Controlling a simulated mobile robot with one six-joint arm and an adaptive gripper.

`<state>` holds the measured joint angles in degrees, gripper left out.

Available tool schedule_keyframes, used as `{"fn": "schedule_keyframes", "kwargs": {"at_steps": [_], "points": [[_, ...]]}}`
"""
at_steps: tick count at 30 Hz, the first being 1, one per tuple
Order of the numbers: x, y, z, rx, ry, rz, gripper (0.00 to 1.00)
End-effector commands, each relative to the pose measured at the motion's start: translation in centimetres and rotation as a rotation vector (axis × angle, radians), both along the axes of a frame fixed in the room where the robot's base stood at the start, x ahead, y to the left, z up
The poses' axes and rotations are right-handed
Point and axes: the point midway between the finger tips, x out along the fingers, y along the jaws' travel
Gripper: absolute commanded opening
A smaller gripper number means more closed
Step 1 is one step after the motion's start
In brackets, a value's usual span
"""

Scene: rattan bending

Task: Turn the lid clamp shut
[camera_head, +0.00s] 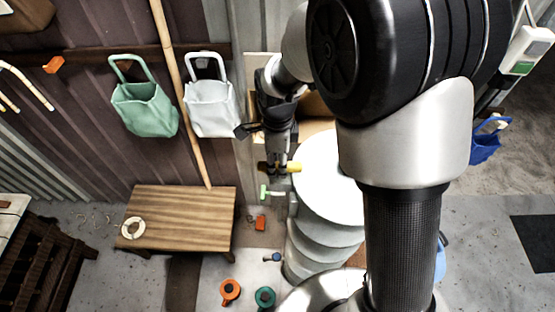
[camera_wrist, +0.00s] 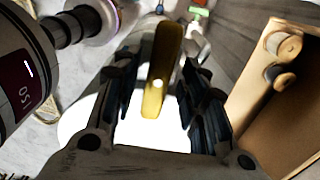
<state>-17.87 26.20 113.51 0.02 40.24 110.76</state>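The yellow lever (camera_head: 294,167), which I take to be the lid clamp, is at the left edge of the white ribbed drum (camera_head: 328,185). In the wrist view the yellow lever (camera_wrist: 157,90) stands between the two dark fingers of my gripper (camera_wrist: 160,75), with a visible gap on both sides. My gripper (camera_head: 277,162) is open and points down at the lever in the head view. The clamp's joint with the drum is hidden, and I cannot tell how far the lever is turned. My arm covers the drum's right side.
A green-handled part (camera_head: 266,192) is beside the drum, below my gripper. A cardboard box (camera_wrist: 285,95) is close on the right in the wrist view. A wooden bench (camera_head: 185,215) stands left. Orange (camera_head: 230,291) and green (camera_head: 265,298) round items are on the floor.

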Motion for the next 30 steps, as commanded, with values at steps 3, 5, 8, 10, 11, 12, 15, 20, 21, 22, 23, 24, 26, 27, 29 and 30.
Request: {"fn": "schedule_keyframes", "kwargs": {"at_steps": [3,5,8,10,11,12,15,20,21,22,23,24,26,27,29,30], "points": [[0.0,0.0,0.0,0.0,0.001,0.001,0.42],[0.0,0.0,0.0,0.0,0.001,0.001,0.42],[0.0,0.0,0.0,0.0,0.001,0.001,0.42],[0.0,0.0,0.3,0.0,-0.001,0.001,0.42],[0.0,0.0,0.5,0.0,-0.002,0.001,0.42],[0.1,0.0,0.9,0.001,-0.002,0.001,0.42],[0.1,0.0,2.6,0.001,-0.004,0.001,0.42],[0.1,0.0,6.1,0.002,-0.006,0.001,0.42],[0.1,0.0,7.0,0.002,-0.006,0.001,0.42],[0.1,0.0,7.6,0.002,-0.005,0.001,0.42],[0.1,0.0,8.2,0.002,-0.005,0.001,0.42],[0.1,0.0,8.9,0.001,-0.004,0.001,0.42],[0.0,0.0,9.9,0.001,-0.004,0.001,0.42],[0.0,0.0,10.4,0.001,-0.003,0.001,0.42],[0.1,0.0,11.1,0.001,-0.002,0.001,0.42],[0.0,0.0,11.4,0.0,-0.001,0.001,0.42]]}}
